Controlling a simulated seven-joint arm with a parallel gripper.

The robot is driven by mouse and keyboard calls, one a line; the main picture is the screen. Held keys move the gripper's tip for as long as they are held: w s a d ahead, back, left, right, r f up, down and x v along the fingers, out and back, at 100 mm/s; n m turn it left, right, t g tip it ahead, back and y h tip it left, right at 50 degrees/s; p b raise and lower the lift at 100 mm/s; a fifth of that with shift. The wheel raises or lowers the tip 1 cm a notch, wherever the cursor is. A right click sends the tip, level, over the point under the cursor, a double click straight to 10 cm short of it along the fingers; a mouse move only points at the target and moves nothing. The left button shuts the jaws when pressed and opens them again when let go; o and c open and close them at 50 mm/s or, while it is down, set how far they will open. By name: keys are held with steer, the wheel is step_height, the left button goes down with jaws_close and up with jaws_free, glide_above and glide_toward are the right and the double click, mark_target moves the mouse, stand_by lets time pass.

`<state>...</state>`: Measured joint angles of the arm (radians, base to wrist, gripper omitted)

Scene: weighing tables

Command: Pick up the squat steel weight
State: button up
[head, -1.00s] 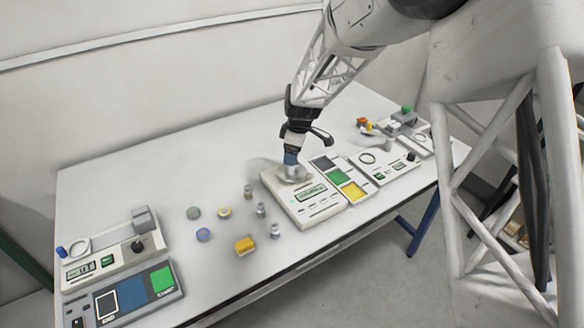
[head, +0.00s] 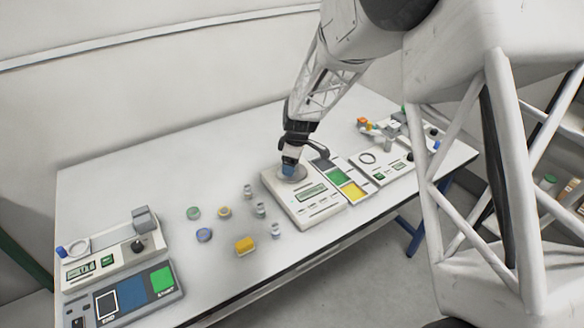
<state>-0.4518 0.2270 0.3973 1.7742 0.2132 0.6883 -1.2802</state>
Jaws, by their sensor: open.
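Several small grey steel weights stand in a loose group left of the middle scale: one at the back (head: 248,191), one in the middle (head: 260,209) and one nearer the front (head: 275,230). At this size I cannot tell which is the squat one. My gripper (head: 288,170) points down over the round pan (head: 299,177) of the middle scale (head: 308,210), to the right of these weights. Its blue tips are at or just above the pan and hide part of it. It is open; I cannot see whether anything stands between the fingers.
A tray with green and yellow squares (head: 340,177) adjoins the middle scale. Other scales stand at left (head: 105,262) and right (head: 382,165). The table's back left is clear.

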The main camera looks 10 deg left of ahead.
steer(key=shift+c, duration=0.2)
steer(key=c, duration=1.2)
steer(key=shift+r, duration=0.2)
steer(key=shift+c, duration=0.2)
steer(key=shift+r, duration=1.55)
steer(key=s+d, duration=0.3)
steer(key=s, duration=0.4)
steer(key=s+d+r, duration=0.1)
steer(key=s+d, duration=0.3)
steer(key=s, duration=0.3)
steer(key=shift+r, duration=0.3)
steer(key=shift+s+d, duration=0.1)
